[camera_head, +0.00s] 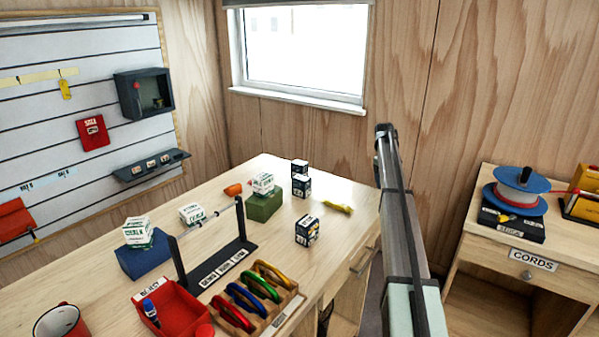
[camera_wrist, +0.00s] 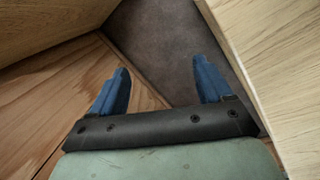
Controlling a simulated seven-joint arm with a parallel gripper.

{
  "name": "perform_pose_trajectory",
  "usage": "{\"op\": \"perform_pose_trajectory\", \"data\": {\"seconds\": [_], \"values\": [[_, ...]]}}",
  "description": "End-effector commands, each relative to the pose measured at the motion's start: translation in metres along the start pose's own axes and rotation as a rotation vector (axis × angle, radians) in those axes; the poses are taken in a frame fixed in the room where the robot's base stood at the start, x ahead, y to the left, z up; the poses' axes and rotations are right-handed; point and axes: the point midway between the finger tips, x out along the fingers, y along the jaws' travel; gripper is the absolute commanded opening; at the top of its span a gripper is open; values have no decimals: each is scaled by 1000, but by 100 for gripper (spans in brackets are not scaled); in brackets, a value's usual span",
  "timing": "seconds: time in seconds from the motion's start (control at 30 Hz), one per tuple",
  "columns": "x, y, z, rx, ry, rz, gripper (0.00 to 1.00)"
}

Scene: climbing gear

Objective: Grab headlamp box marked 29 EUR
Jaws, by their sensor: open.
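Three small dark boxes with white print stand on the wooden counter in the head view. One box (camera_head: 306,230) stands alone near the counter's front edge. Another box (camera_head: 301,186) stands further back, with a third box (camera_head: 299,168) just behind it. Their prices are too small to read, so I cannot tell which is marked 29 EUR. My gripper (camera_wrist: 162,84) shows in the wrist view with its two blue fingers apart and nothing between them. None of the boxes shows in the wrist view. My arm rises to the right of the counter in the head view, apart from the boxes.
A red tray (camera_head: 185,312) and a rack of coloured carabiners (camera_head: 258,297) are in front. A yellow item (camera_head: 338,207) lies by the counter edge. Wood panels surround my gripper.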

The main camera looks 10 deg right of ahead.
Motion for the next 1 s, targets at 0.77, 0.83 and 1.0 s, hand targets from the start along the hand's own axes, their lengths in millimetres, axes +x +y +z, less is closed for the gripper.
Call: {"op": "perform_pose_trajectory", "data": {"seconds": [0.77, 0.83, 1.0], "values": [[-219, -267, -149, -516, 277, -180, 79], [-213, -268, -150, -515, 277, -180, 79], [-189, -274, -155, -515, 275, -180, 79]]}}
